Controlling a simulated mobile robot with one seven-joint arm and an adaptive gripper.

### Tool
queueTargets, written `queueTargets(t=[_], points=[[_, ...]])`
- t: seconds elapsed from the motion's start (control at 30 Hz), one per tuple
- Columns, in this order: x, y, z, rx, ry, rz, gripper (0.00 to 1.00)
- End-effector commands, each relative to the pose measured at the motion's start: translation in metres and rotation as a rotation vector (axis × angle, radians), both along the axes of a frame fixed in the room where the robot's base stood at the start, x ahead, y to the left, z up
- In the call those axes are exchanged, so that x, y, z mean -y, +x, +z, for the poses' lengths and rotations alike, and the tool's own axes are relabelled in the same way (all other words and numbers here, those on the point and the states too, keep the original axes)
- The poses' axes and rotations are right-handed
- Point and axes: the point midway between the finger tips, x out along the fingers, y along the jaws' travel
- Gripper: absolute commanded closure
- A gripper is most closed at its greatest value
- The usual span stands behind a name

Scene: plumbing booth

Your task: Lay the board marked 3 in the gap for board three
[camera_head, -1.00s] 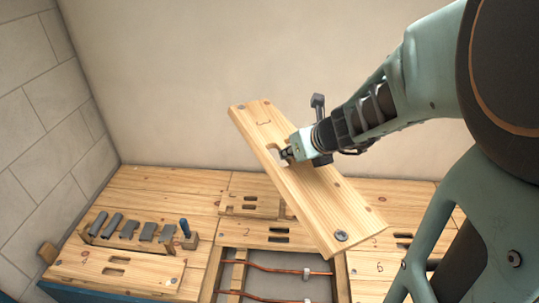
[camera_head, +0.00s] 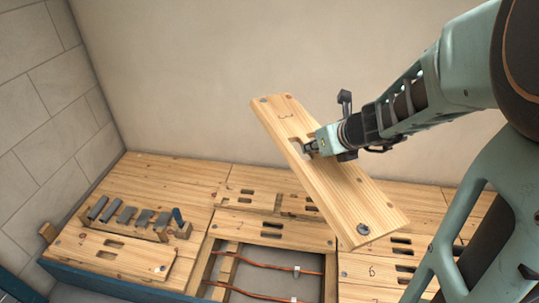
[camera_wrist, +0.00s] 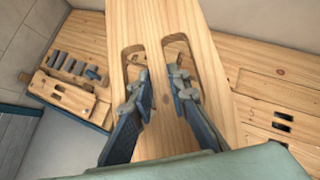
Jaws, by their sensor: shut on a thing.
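The long pale wooden board (camera_head: 352,197) hangs tilted in the air, its far left end higher than its near right end. A mark that looks like a 3 is near its upper end. My gripper (camera_head: 309,148) is shut on it; in the wrist view the fingers (camera_wrist: 160,88) reach into its two slots and clasp the strip between them. The open gap (camera_head: 265,279) in the floor lies below and left of the board, with copper pipes running across it. The board's low end hides part of the floor at the gap's right.
Board 2 (camera_head: 270,231) lies behind the gap and board 6 (camera_head: 376,268) to its right. At left, a slotted board (camera_head: 110,252) lies in front of a wooden rack (camera_head: 122,229) of grey pieces.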

Motion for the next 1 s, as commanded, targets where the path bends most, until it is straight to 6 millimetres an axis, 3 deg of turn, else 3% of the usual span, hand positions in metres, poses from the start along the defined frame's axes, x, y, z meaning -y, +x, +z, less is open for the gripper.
queueTargets(t=[0.5,1.0], points=[[-0.017,0.055,-0.086,0.0,0.005,0.245,1.0],[-0.038,0.088,-0.186,0.001,0.006,0.476,1.0]])
